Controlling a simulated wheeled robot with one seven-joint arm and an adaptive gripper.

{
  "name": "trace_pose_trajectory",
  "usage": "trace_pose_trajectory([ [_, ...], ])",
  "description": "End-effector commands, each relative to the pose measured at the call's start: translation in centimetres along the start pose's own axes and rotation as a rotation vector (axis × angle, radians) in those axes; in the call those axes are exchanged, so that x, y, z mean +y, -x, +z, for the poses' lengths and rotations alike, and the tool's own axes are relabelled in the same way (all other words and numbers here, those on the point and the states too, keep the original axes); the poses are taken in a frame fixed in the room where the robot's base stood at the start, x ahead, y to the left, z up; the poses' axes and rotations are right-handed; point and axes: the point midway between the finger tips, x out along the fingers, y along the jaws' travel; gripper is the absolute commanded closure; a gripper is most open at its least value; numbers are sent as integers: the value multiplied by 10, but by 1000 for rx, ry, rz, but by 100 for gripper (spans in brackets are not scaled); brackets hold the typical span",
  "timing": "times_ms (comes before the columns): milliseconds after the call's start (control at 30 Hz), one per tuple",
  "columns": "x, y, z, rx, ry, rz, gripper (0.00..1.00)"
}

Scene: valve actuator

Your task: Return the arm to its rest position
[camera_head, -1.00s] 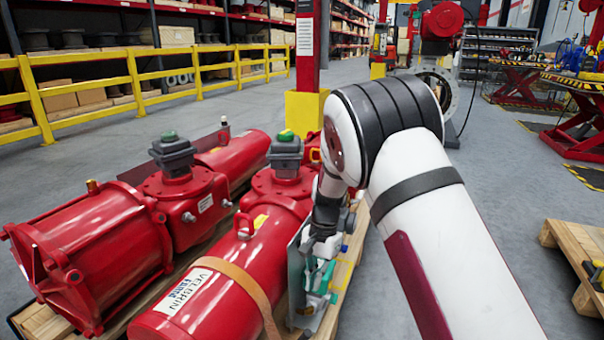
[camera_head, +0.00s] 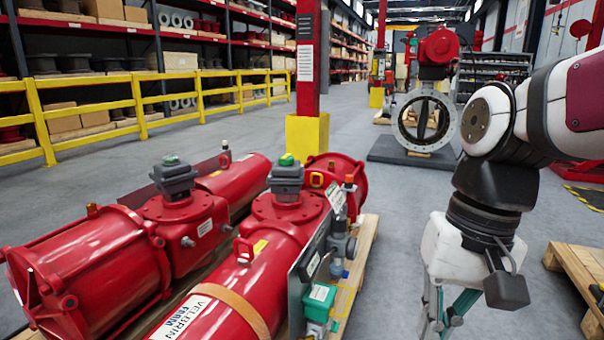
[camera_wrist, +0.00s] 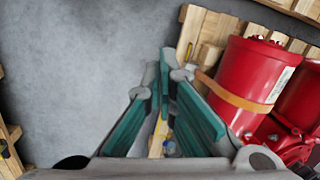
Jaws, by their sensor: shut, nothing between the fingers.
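My gripper (camera_head: 446,318) hangs at the lower right of the head view, with my arm bent above it. Its teal fingers also show in the wrist view (camera_wrist: 166,75), shut and empty. It is to the right of the red valve actuators and apart from them. The nearer actuator (camera_head: 262,262) has a control panel with a green box (camera_head: 319,296) on its right side. The other actuator (camera_head: 100,262) lies to its left. In the wrist view a red cylinder with an orange strap (camera_wrist: 240,85) lies right of the fingers. The fingertips' lower ends are cut off in the head view.
The actuators lie on a wooden pallet (camera_head: 357,262). Another pallet (camera_head: 578,262) stands at the right edge. A large valve (camera_head: 425,120) stands on a dark base behind. A yellow post base (camera_head: 307,138) and railing (camera_head: 110,108) are farther back. The grey floor between the pallets is clear.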

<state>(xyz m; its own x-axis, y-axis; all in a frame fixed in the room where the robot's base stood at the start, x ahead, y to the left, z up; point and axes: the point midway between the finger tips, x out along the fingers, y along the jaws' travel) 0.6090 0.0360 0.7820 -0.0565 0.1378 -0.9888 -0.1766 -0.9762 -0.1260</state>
Motion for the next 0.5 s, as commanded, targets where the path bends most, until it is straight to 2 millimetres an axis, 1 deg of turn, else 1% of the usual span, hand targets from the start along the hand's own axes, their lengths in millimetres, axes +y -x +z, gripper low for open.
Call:
trace_pose_trajectory([
  [33, 8, 2, 18, 17, 18, 8, 100],
  [100, 19, 2, 40, 32, 46, 27, 100],
  [200, 32, -1, 66, 50, 78, 52, 100],
  [300, 42, -6, 87, 62, 103, 75, 100],
  [500, 58, -18, 119, 84, 137, 120, 100],
])
